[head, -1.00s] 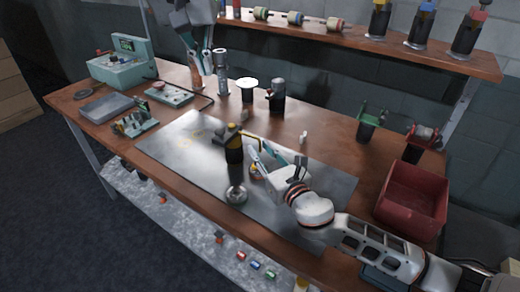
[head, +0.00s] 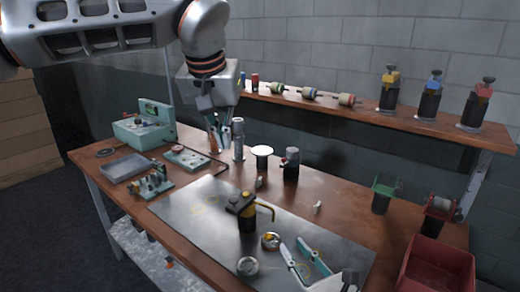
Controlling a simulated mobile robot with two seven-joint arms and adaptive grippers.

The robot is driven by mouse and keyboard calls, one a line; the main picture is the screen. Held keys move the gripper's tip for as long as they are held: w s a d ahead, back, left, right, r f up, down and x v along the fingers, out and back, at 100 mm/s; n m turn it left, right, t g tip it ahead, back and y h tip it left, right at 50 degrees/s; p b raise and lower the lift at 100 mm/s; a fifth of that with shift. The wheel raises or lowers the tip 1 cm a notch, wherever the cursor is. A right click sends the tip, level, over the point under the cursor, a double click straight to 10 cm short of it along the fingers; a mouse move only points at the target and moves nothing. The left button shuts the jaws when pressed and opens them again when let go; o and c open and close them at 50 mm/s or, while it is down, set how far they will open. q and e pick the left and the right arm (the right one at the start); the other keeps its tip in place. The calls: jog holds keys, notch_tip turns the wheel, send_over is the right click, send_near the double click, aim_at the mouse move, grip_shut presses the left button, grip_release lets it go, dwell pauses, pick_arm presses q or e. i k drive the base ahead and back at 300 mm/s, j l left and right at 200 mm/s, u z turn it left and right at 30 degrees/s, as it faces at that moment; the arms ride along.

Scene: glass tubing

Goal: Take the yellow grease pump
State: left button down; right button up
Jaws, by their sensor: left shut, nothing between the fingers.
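A dark pump with a yellow band and a bent yellow spout (head: 247,222) stands upright on the grey metal sheet (head: 195,205). Another dark canister with a yellow clamp (head: 390,88) stands on the wall shelf; I cannot tell for sure which one is the yellow grease pump. My left gripper (head: 224,145) points down above the back of the bench, shut and empty, overlapping the grey cylinder in view.
Blue (head: 431,94) and red (head: 476,102) canisters stand on the shelf (head: 350,116). Two small round metal parts (head: 247,266) (head: 271,241) lie near the pump. A red bin (head: 437,268) is at the right. A teal device (head: 145,127) and tray (head: 128,168) are left.

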aim_at(245, 212)
jog(key=k, duration=0.95)
